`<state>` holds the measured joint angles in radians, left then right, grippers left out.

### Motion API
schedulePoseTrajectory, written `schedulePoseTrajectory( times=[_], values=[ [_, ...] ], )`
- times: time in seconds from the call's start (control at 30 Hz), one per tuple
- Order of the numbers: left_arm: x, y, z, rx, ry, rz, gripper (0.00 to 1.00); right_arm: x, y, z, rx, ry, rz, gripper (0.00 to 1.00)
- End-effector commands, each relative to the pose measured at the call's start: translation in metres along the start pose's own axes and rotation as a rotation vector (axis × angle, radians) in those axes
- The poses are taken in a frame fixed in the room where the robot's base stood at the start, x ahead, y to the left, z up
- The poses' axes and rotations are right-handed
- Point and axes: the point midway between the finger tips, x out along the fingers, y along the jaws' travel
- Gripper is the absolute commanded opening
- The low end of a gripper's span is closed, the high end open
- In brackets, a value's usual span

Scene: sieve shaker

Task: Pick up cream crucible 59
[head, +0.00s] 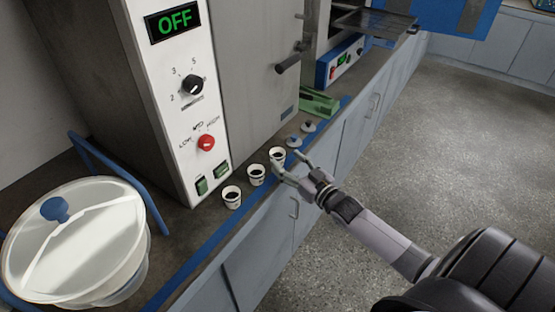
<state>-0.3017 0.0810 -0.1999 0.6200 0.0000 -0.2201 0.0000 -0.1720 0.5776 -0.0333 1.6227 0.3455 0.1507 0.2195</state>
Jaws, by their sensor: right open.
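Three small cream crucibles with dark contents stand in a slanting row on the counter in the head view. One is the near crucible (232,197), one the middle crucible (256,175), and one the far crucible (277,155). Any numbers on them are too small to read, so I cannot tell which is 59. My right gripper (286,172) is open at the counter's front edge. Its fingers are close to the far crucible, just to its right; I cannot tell whether they touch it. My left gripper is not in view.
A tall oven (170,60) with an OFF display stands behind the crucibles. A white lidded tub (90,235) sits at the left by a blue frame. Two small lids (308,127) and a green object (318,103) lie farther along the counter. The floor (430,150) at right is clear.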

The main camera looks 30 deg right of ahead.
Motion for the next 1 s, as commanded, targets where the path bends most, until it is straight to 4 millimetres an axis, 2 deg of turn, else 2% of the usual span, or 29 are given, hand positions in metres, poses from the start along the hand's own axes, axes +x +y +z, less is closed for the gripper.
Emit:
schedulePoseTrajectory(
  times=[0.13,0.3,0.47,0.77,1.0],
  values=[
    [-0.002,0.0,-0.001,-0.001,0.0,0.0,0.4,0.01,0.0,0.0,0.0,0.001,0.0,0.59],
    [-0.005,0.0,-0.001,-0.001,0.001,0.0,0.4,0.035,-0.001,0.0,-0.001,0.002,0.0,0.59],
    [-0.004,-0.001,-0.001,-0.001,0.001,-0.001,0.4,0.05,-0.001,0.001,0.0,0.001,0.0,0.59],
    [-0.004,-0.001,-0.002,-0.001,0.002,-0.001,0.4,0.053,-0.002,0.002,0.0,-0.001,-0.001,0.59],
    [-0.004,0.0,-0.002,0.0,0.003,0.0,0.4,0.053,-0.002,0.002,0.0,-0.001,-0.001,0.43]
  ],
)
